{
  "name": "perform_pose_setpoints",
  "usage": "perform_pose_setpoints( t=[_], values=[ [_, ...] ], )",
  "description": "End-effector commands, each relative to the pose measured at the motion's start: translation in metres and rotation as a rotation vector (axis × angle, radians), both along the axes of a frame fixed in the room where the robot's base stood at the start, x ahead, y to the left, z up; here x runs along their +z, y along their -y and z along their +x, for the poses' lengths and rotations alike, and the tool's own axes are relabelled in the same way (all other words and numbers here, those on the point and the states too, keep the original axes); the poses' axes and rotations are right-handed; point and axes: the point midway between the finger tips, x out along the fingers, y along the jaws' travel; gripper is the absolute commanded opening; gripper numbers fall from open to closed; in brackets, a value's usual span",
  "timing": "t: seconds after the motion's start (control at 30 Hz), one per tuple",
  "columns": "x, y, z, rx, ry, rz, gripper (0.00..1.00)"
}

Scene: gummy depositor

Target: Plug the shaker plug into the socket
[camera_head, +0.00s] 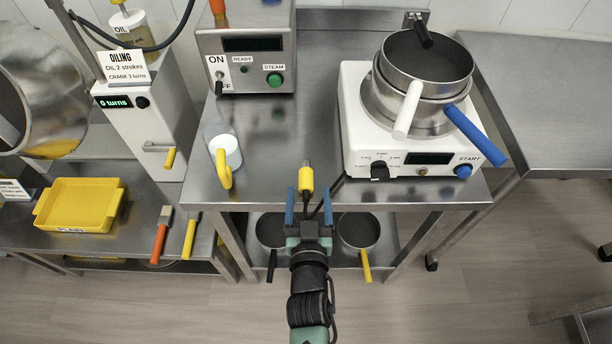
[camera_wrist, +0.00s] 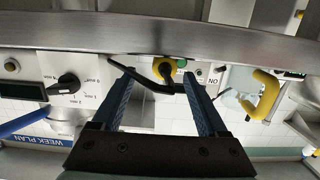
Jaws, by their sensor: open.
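Pans with white and blue handles (camera_head: 401,112) stand on the shaker base. A steam box (camera_head: 247,62) stands at the back left, and a clear jug with a yellow handle (camera_head: 224,168) at the left. Table between them is clear. Pans (camera_head: 357,231) sit on the lower shelf.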

Motion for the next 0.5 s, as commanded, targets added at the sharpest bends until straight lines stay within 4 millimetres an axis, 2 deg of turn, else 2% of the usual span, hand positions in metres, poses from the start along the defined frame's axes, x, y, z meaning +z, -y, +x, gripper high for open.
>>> perform_pose_setpoints(
  t=[0.17,0.4,0.5],
  values=[
    [-0.002,-0.001,0.011,-0.001,0.001,0.001,0.76],
    [-0.008,-0.005,0.044,-0.001,0.001,0.001,0.76],
    [-0.009,-0.005,0.052,-0.001,0.000,0.000,0.76]
  ],
)
